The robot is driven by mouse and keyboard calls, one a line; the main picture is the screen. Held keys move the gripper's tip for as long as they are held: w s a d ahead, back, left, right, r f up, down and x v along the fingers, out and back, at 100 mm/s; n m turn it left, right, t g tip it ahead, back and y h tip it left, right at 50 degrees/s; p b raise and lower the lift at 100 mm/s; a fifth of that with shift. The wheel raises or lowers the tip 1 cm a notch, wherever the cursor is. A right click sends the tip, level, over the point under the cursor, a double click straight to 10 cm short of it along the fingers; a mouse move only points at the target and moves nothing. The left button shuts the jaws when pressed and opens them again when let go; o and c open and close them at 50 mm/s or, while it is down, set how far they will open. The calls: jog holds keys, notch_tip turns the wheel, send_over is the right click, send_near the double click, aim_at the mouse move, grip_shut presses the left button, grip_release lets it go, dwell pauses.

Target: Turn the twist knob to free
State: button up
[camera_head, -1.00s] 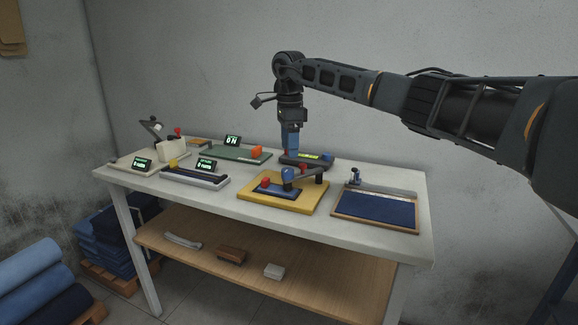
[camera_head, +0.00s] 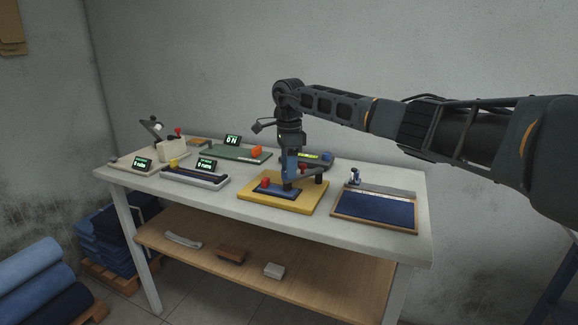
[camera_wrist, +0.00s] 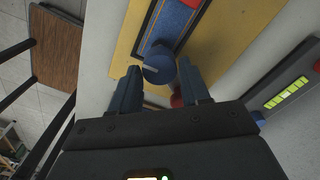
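A round blue knob (camera_wrist: 159,68) with a pale line across its top shows in the wrist view. It is on a yellow board (camera_head: 302,207) with a dark blue panel (camera_head: 262,192). My gripper (camera_head: 289,184) points straight down over this board in the head view and hides most of the knob. In the wrist view the two fingers of my gripper (camera_wrist: 159,72) stand apart, one on each side of the knob. The gaps are small, and I cannot tell whether either finger touches it. The knob's line is slanted slightly.
A red knob (camera_head: 265,183) and a dark lever arm (camera_head: 308,174) are close to my gripper on the board. Behind is a device with a lit display (camera_head: 309,156) and blue knob (camera_head: 327,156). A blue mat tray (camera_head: 376,207) lies right. Other devices fill the left.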

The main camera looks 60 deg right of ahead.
jog(key=c, duration=0.7)
jog(key=shift+o, duration=0.2)
